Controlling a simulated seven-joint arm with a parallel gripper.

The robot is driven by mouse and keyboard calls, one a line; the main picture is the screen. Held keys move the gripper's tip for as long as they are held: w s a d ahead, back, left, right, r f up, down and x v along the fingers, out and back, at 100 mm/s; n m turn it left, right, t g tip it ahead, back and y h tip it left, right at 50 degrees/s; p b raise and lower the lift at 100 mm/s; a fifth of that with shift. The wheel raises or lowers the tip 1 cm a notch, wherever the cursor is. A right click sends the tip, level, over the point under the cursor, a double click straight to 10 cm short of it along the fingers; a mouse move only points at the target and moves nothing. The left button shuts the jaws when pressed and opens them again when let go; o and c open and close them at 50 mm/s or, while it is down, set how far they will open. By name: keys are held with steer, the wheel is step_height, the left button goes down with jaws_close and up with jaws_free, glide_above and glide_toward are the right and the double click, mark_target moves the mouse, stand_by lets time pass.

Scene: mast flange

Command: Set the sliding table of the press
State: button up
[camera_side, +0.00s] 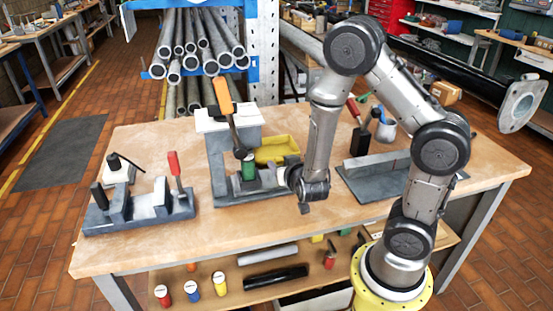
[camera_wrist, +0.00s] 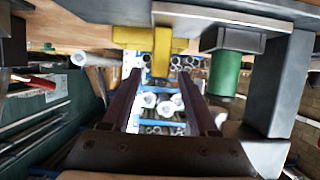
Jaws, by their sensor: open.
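The press (camera_side: 222,165) is a grey frame near the middle of the bench. Its lever with an orange handle (camera_side: 222,95) stands raised, and a green cylinder (camera_side: 249,168) stands at its base; the cylinder also shows in the wrist view (camera_wrist: 225,75). A yellow piece (camera_side: 278,150) lies behind the press. In the wrist view a yellow part (camera_wrist: 130,38) is ahead of the fingertips. My gripper (camera_side: 287,178) is at the right end of the press, pointing left; its spread fingers (camera_wrist: 160,85) hold nothing. I cannot tell the sliding table apart clearly, and contact is unclear.
A grey fixture with a red handle (camera_side: 174,165) stands at the bench's left. A grey plate with a block (camera_side: 377,160) and a tool holder (camera_side: 386,128) are to the right. Racked pipes (camera_side: 195,45) stand behind. The bench front (camera_side: 215,235) is clear.

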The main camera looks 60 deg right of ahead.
mark_target(276, 158)
steer(key=x, duration=0.6)
steer(key=shift+w+d+f, duration=0.2)
steer(key=shift+w+d, duration=0.05)
jaws_close()
stand_by(1.2)
